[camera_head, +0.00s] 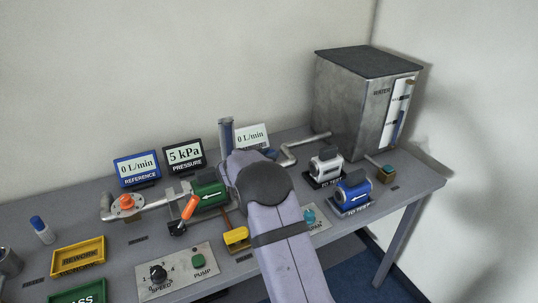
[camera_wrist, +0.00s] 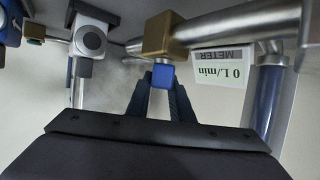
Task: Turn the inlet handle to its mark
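A blue handle (camera_wrist: 163,77) sits on a brass valve body (camera_wrist: 164,36) in the wrist view; by its place in the line, near the tank pipe, it looks like the inlet handle. My gripper (camera_wrist: 163,82) has its two dark fingers flush along both sides of this handle, with a narrow gap between them behind it. In the head view, my arm hides the fingertips and most of the handle; a bit of blue (camera_head: 270,153) shows beside the wrist. I cannot make out the handle's mark in either view.
A steel water tank (camera_head: 352,100) stands at the back right, with a bent pipe (camera_head: 303,148) leading toward the valve. Blue (camera_head: 353,190) and white (camera_head: 326,166) housings stand to the right. A green housing (camera_head: 208,196) with an orange handle (camera_head: 189,207) is on the left. The meter display (camera_wrist: 223,62) reads 0 L/min.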

